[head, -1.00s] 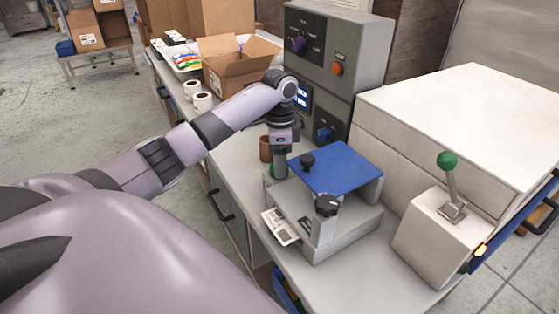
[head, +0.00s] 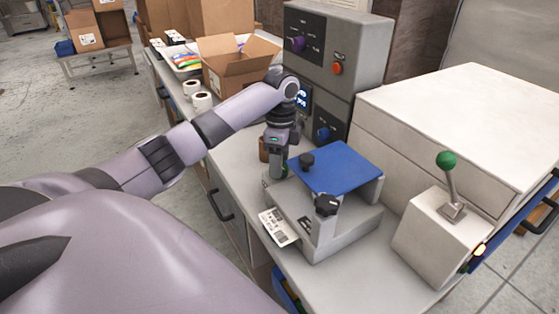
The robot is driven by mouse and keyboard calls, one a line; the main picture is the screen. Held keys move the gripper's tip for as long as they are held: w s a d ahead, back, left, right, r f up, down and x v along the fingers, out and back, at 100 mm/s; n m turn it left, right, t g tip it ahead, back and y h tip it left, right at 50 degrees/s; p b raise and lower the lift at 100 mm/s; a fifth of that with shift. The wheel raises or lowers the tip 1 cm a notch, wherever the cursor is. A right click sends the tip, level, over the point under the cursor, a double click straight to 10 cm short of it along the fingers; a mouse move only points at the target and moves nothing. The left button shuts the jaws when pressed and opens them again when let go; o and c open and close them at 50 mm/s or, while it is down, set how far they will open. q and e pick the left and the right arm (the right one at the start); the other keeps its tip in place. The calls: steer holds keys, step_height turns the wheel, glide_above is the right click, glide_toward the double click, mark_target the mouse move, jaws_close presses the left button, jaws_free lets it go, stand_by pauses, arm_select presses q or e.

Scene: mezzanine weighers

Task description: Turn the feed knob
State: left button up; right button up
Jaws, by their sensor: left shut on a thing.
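The label machine (head: 340,248) is a light grey unit with a blue top plate (head: 338,167) and black knobs on the plate (head: 307,160) and at the front (head: 326,205). A printed white label (head: 279,226) sticks out of its left side. My left gripper (head: 277,170) points down at the machine's back left corner. It is shut on what seems to be the feed knob, of which only a bit of green (head: 285,169) shows between the fingers. The rest of that knob is hidden. My right gripper is out of view.
A grey control cabinet (head: 350,45) with a purple knob (head: 298,44) stands behind. A green-knobbed lever box (head: 440,235) is at right. White rolls (head: 201,101) and an open carton (head: 228,72) lie farther back.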

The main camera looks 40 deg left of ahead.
arm_select(q)
steer(key=o, duration=1)
steer(key=shift+o, duration=0.2)
steer(key=shift+r, duration=0.1)
steer(key=r, duration=0.7)
steer(key=shift+w+a, duration=0.1)
steer(key=shift+w, duration=0.1)
steer(key=shift+s, duration=0.1)
